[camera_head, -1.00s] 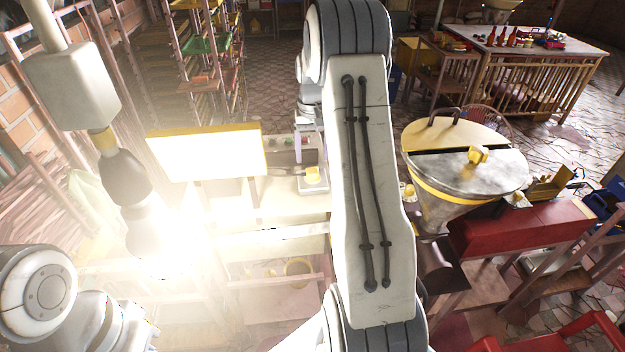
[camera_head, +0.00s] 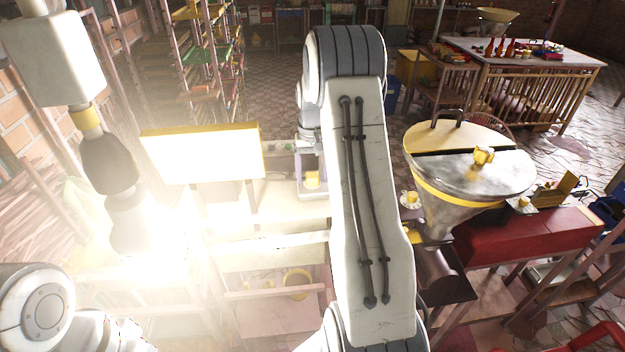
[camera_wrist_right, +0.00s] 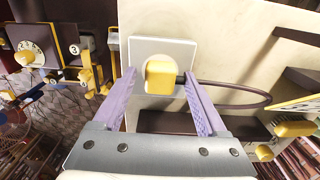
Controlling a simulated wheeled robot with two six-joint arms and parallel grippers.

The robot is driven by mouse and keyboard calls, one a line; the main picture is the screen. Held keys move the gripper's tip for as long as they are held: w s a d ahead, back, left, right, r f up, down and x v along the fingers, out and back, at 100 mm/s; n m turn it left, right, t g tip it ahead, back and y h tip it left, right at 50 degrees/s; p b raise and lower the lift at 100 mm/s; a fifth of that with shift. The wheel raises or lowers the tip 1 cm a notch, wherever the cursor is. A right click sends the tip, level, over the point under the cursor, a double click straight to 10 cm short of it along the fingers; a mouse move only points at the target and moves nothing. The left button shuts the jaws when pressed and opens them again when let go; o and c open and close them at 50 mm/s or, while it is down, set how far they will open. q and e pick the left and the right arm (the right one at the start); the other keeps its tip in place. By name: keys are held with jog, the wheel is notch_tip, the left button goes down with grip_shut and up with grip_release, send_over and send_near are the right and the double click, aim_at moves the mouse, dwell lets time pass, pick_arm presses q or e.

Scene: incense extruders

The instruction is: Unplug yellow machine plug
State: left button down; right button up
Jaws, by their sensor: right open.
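The yellow plug (camera_wrist_right: 160,75) sits in a white socket plate (camera_wrist_right: 145,47) in the right wrist view, with a dark cable running off to the right. My right gripper (camera_wrist_right: 158,82) is open, its two purple fingers on either side of the plug; contact cannot be told. The large cone-shaped machine (camera_head: 440,207) with a yellow band stands right of that arm. My left arm is at the lower left; its gripper does not show.
A glowing yellow-framed panel (camera_head: 203,154) stands left of the plug, and strong glare hides the area below it. A red bench (camera_head: 535,238) is at the right. In the right wrist view, a panel with a numbered dial (camera_wrist_right: 30,52) is at the left.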

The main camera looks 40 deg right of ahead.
aim_at(312, 175)
jog(key=shift+p, duration=0.35)
dwell(0.7)
grip_shut()
jog(key=shift+r, duration=0.1)
jog(key=shift+r+p, duration=2.45)
jog(key=shift+r, duration=0.5)
